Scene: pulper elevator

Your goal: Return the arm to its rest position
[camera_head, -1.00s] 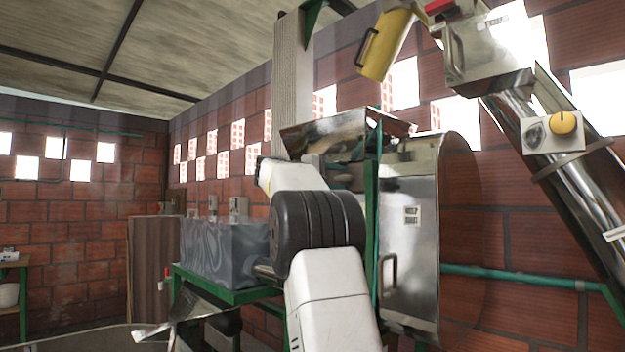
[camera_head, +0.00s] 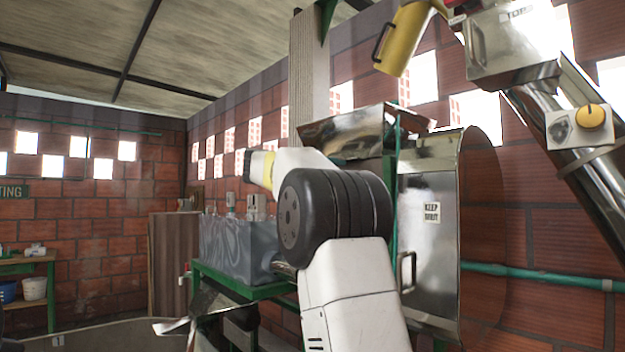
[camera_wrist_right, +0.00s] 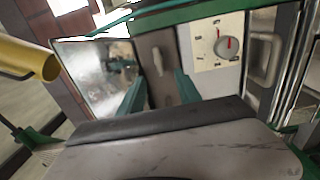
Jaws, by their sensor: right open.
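My right arm (camera_head: 350,285) rises from the bottom middle of the head view. Its black ribbed joint (camera_head: 345,215) is in front of the steel machine, and a white link with a yellow band points left from it. The right gripper itself cannot be made out in the head view. In the right wrist view, two green tapered fingers (camera_wrist_right: 160,88) stand apart with nothing between them. A panel with a dial (camera_wrist_right: 222,45) and a grey lever (camera_wrist_right: 157,60) is behind them. My left gripper is not in view.
A steel machine with a closed door (camera_head: 430,225) stands right of the arm. A grey tank (camera_head: 235,245) sits on a green frame at left. A yellow cylinder (camera_head: 402,38) and an inclined steel tube (camera_head: 590,185) are at upper right. A table (camera_head: 35,265) stands far left.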

